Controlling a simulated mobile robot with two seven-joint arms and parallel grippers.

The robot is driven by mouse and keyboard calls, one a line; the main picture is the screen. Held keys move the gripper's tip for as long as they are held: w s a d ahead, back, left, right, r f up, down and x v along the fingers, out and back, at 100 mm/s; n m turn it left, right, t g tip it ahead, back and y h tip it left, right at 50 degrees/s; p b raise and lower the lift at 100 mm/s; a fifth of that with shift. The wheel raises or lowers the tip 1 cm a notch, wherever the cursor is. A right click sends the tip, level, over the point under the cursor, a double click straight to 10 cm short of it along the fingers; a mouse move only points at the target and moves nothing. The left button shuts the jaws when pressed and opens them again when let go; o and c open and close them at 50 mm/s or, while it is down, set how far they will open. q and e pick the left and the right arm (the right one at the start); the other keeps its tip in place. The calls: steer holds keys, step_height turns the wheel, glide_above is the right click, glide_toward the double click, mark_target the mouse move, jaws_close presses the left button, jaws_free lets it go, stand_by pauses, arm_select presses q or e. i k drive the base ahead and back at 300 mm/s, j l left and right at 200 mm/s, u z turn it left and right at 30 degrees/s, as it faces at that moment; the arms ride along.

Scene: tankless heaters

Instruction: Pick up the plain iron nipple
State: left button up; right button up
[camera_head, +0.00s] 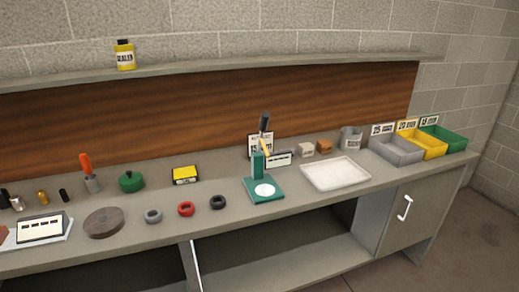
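Several small upright fittings stand at the left end of the bench: a dark one (4,198) at the picture edge, a grey one (17,203), a brass-coloured one (42,197) and a black one (63,195). The plain iron nipple may be among these, but they are too small for me to tell which it is. Neither of my grippers is in view, and nothing in the picture is being held.
A white card (40,229), a round brown disc (104,222) and three rings lie near the front edge. A screwdriver holder (92,184) and green round object (131,181) stand behind. A green press (262,187), white tray (335,174) and bins (396,151) are further right.

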mark_target(64, 196)
steer(key=u, duration=1.5)
